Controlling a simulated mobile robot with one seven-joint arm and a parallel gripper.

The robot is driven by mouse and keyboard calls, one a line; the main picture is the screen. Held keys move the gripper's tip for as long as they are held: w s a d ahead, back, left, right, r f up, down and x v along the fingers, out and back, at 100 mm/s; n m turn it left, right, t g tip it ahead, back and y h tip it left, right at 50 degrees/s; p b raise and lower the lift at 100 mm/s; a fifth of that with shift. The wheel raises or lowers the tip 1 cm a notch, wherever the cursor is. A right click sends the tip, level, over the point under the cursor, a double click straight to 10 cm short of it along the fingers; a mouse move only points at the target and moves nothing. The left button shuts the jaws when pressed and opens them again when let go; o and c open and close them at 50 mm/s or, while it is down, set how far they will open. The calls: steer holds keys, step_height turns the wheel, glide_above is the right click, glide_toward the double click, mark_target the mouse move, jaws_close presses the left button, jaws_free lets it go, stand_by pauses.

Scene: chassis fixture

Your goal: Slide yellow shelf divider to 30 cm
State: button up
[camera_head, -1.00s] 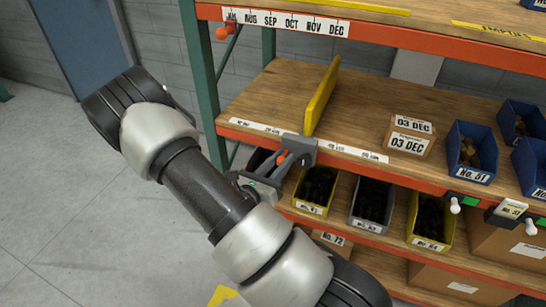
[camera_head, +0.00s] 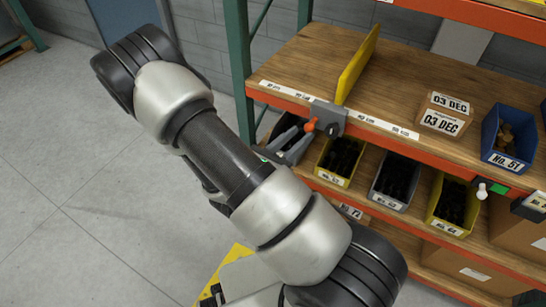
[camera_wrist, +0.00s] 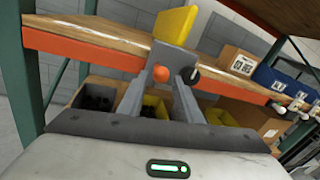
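The yellow shelf divider (camera_head: 358,66) stands upright on the wooden shelf board, and its near end meets a grey bracket (camera_head: 329,115) on the orange front beam. The divider also shows at the top of the wrist view (camera_wrist: 175,24). A white label strip (camera_head: 388,125) runs along the shelf edge; its markings are too small to read. My gripper (camera_head: 300,137) is at the bracket, below the beam's top edge. In the wrist view, my gripper's two grey fingers (camera_wrist: 164,84) are apart, with an orange knob (camera_wrist: 160,73) between their tips. Contact with the knob cannot be told.
A carton marked 03 DEC (camera_head: 446,115) and a blue bin (camera_head: 509,137) stand on the shelf right of the divider. Several bins, such as a yellow one (camera_head: 338,160), sit below. A green upright (camera_head: 237,65) bounds the shelf's left end. Board beside the divider is clear.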

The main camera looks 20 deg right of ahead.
steer(key=v, duration=1.2)
